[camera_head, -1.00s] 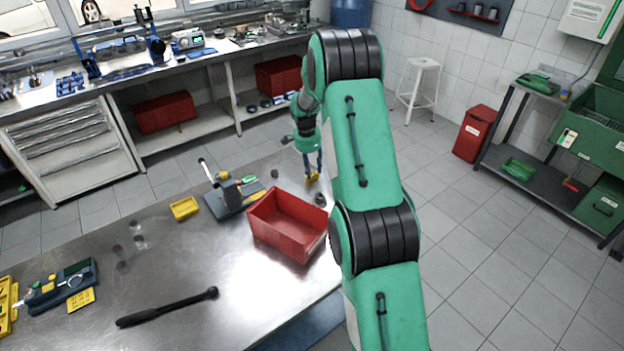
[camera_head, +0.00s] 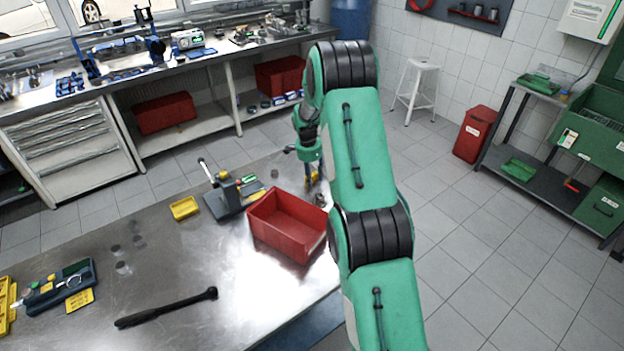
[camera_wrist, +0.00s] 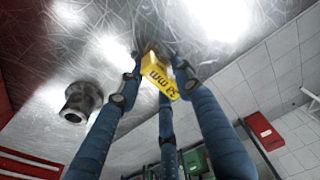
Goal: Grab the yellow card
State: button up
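A yellow card (camera_wrist: 158,76) with black "mm" lettering is among the fingertips of my gripper (camera_wrist: 157,62) in the wrist view. The blue fingers stand on both sides of it, and another finger runs up below it. Contact between fingertips and card is not clear. In the head view my gripper (camera_head: 312,178) points down at the far right edge of the metal table, with yellow showing at its fingers. Another yellow card (camera_head: 80,300) lies flat at the table's left, by a blue-grey tool holder (camera_head: 60,286).
A red bin (camera_head: 289,226) stands just in front of my gripper. A grey metal cylinder (camera_wrist: 80,102) stands close left of the fingers in the wrist view. A grey fixture (camera_head: 231,197), a small yellow tray (camera_head: 184,208) and a black wrench (camera_head: 167,307) are farther left.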

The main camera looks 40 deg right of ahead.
aim_at(313, 175)
jog(key=c, duration=0.8)
jog(key=shift+r+p, duration=0.5)
jog(key=shift+r, duration=4.5)
jog(key=shift+c, duration=0.3)
